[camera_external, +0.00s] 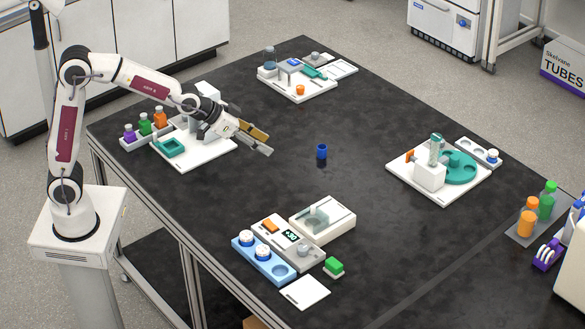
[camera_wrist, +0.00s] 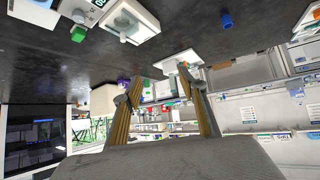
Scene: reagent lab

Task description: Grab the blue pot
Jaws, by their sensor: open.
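The blue pot (camera_external: 321,151) stands upright by itself near the middle of the dark table. It also shows in the wrist view as a small blue shape (camera_wrist: 227,21) near the top, right of centre. My gripper (camera_external: 262,142) is above the left part of the table, left of the pot and apart from it. In the wrist view its two fingers (camera_wrist: 167,105) are spread with nothing between them, so it is open and empty.
A white station with a teal tray (camera_external: 195,150) lies beneath my arm. Scales and a blue rack (camera_external: 265,262) stand at the front, a teal carousel (camera_external: 458,168) at the right, and another station (camera_external: 297,88) at the back. The table around the pot is clear.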

